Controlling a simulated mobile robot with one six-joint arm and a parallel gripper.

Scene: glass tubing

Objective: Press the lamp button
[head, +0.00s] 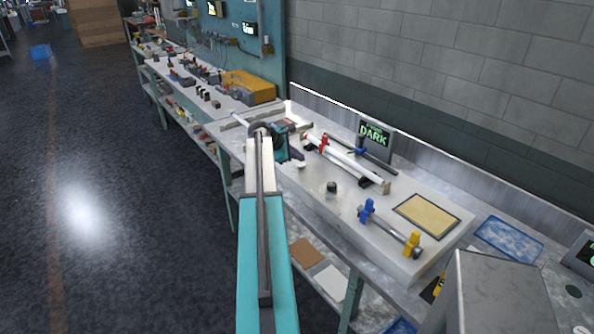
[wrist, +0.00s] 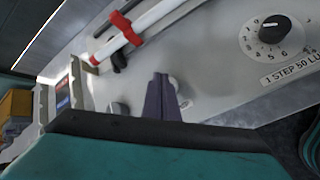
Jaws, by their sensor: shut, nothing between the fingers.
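My gripper (head: 297,157) is shut and empty, low over the near left part of the pale bench panel. In the wrist view its dark fingers (wrist: 161,84) are together and point at the panel. A pale round button-like piece (wrist: 183,94) is partly hidden right behind the fingertips; I cannot tell whether they touch it. A short grey cylinder (wrist: 118,108) stands left of the fingers. Neither is clearly marked as the lamp button. The display (head: 375,136) at the back of the panel reads DARK.
A black dial knob (head: 332,187) stands right of my gripper; it also shows in the wrist view (wrist: 268,29). A white tube (head: 350,168) with a red clamp (head: 324,144) lies behind. Blue (head: 366,211) and yellow (head: 411,244) supports hold a rod at the right.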

